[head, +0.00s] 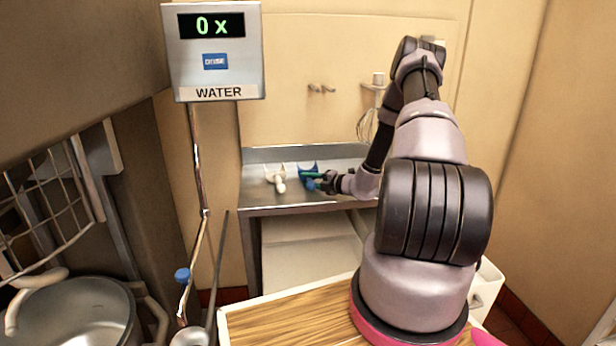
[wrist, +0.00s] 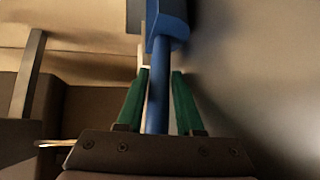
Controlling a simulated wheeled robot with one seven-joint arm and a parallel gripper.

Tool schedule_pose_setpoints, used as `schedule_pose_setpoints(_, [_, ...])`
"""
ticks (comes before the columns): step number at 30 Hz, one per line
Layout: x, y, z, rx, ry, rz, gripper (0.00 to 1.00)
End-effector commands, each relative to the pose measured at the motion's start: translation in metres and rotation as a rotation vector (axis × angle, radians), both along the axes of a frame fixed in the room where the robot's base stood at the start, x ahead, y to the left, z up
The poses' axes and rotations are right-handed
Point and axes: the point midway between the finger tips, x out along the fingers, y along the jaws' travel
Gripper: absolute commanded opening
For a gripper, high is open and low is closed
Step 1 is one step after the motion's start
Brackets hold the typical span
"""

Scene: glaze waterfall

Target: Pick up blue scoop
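The blue scoop (head: 308,166) lies on the metal counter at the back, beside a white scoop. In the wrist view its blue handle (wrist: 158,95) runs up the middle toward the scoop's wider blue head at the top edge. My gripper (head: 318,181) has reached the scoop from the right. Its two green fingers (wrist: 161,72) stand one on each side of the handle. Narrow gaps show between handle and fingers, so it looks open around the handle. The scoop's far end is cut off in the wrist view.
A white scoop (head: 275,176) lies just left on the metal counter (head: 262,198). A whisk (head: 366,125) hangs behind my arm. A water dispenser (head: 214,50) stands at the left front, and a metal pot (head: 75,315) sits lower left.

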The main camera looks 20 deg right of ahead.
Motion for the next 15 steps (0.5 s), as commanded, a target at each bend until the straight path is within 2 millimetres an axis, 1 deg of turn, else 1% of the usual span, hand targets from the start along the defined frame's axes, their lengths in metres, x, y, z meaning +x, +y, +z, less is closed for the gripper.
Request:
schedule_pose_setpoints(5, [0.0006,-0.0002,-0.0001,-0.001,0.0,-0.001,0.35])
schedule_pose_setpoints(6, [0.0004,-0.0002,-0.0001,-0.001,0.0,-0.001,0.28])
schedule_pose_setpoints(8, [0.0004,-0.0003,-0.0001,-0.001,0.0,-0.001,0.05])
schedule_pose_setpoints(9, [0.0004,-0.0003,-0.0001,-0.001,0.0,-0.001,0.0])
schedule_pose_setpoints(15, [0.0003,-0.0003,0.0,-0.001,0.0,0.0,0.0])
